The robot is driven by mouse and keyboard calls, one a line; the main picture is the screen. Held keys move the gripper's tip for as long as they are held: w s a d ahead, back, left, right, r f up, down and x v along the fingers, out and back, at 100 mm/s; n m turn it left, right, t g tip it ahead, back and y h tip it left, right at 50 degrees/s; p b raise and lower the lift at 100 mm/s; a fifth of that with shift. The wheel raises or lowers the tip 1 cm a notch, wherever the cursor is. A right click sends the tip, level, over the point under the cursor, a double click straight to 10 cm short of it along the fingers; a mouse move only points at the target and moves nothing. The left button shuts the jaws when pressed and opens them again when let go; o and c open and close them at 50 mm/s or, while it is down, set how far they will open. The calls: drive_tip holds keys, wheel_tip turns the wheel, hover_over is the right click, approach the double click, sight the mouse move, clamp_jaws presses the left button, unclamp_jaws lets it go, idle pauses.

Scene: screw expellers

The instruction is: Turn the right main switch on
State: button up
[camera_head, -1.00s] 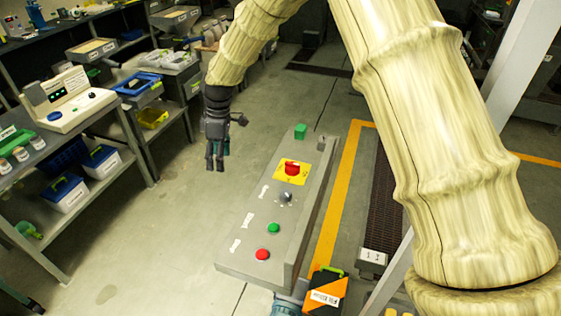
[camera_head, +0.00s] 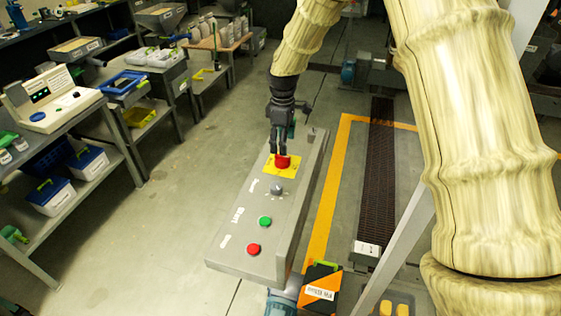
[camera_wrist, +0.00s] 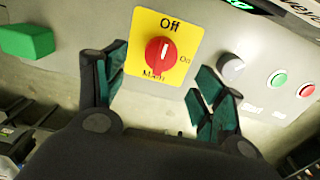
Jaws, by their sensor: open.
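The main switch (camera_wrist: 160,54) is a red rotary knob on a yellow plate marked "Off", "On" and "Main". Its white mark points up toward "Off". In the head view the red switch (camera_head: 282,161) sits near the far end of a grey control panel (camera_head: 235,255). My gripper (camera_head: 279,152) is just behind and above the switch there, pointing down. In the wrist view my gripper (camera_wrist: 158,85) is open, one finger on each side of the yellow plate's lower part. The fingers look apart from the knob, and nothing is between them.
The panel also carries a grey knob (camera_head: 276,189), a green button (camera_head: 265,221) and a red button (camera_head: 253,249). A green block (camera_wrist: 27,41) sits on the wrist view's left. An orange-black box (camera_head: 321,285) stands near the panel's near end. Shelves (camera_head: 120,165) stand left, across open floor.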

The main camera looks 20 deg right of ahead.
sight(282, 157)
drive_tip(key=shift+f+b, duration=2.15)
drive_tip(key=shift+f, duration=1.4)
